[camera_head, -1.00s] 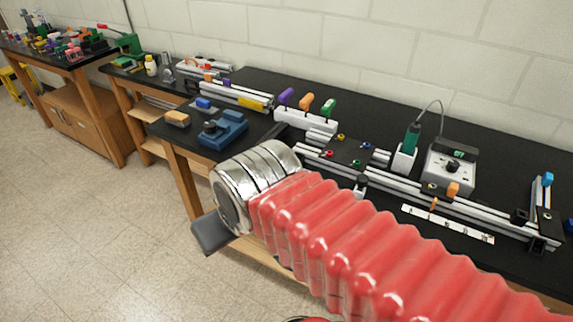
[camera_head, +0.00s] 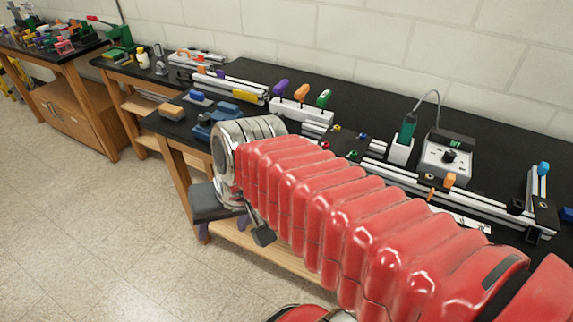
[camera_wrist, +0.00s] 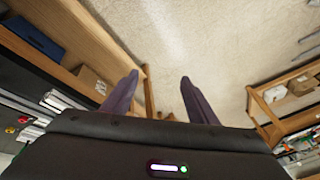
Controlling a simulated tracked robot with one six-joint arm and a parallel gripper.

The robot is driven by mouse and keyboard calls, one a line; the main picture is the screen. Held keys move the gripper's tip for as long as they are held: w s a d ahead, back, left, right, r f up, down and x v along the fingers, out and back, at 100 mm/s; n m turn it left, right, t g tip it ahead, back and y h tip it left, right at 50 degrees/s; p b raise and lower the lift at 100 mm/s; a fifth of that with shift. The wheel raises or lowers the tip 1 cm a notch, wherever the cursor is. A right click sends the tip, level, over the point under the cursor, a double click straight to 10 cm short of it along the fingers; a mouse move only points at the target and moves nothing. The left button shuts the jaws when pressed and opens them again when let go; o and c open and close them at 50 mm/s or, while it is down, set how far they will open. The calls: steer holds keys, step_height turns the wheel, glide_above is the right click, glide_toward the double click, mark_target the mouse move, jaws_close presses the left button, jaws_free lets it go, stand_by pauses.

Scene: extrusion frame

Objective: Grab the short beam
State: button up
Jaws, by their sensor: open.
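The frame of silver extrusion beams (camera_head: 470,204) lies on the black bench, partly hidden behind my arm. A short silver beam (camera_head: 535,182) with a blue knob stands at its right end; I cannot tell whether this is the task's short beam. My gripper (camera_head: 224,228) hangs in front of the bench edge, left of the frame and well apart from it. In the wrist view my gripper (camera_wrist: 158,82) has two purple fingers spread, with nothing between them. That view looks past the fingers toward the floor and wooden shelving.
A blue device (camera_head: 220,120) and a tan block (camera_head: 172,112) sit near the bench's left corner. A white holder (camera_head: 300,113) carries purple, orange and green handles. A soldering station (camera_head: 446,158) stands behind the frame. The floor (camera_head: 80,220) at left is clear.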

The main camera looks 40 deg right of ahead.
steer(key=w+d+f+m+t+y, duration=0.1)
steer(key=w+d+f+m+y, duration=0.15)
steer(key=d+m, duration=0.45)
steer(key=w+d+f+m+t+y, duration=0.1)
steer(key=w+d+f+m+y, duration=0.25)
steer(key=m, duration=0.55)
steer(key=d+m+t+h, duration=0.1)
steer(key=d+m+t, duration=0.1)
steer(key=d+m, duration=0.2)
steer(key=s+d+m+t+h, duration=0.1)
steer(key=d+m, duration=0.3)
steer(key=d, duration=0.7)
steer(key=d+f+m+t+h, duration=0.1)
steer(key=d+m+t, duration=0.3)
steer(key=d, duration=0.3)
steer(key=shift+s+d+m+h, duration=0.3)
steer(key=shift+s+m+h, duration=0.1)
steer(key=shift+m, duration=0.2)
steer(key=shift+x, duration=4.4)
steer(key=shift+a, duration=0.1)
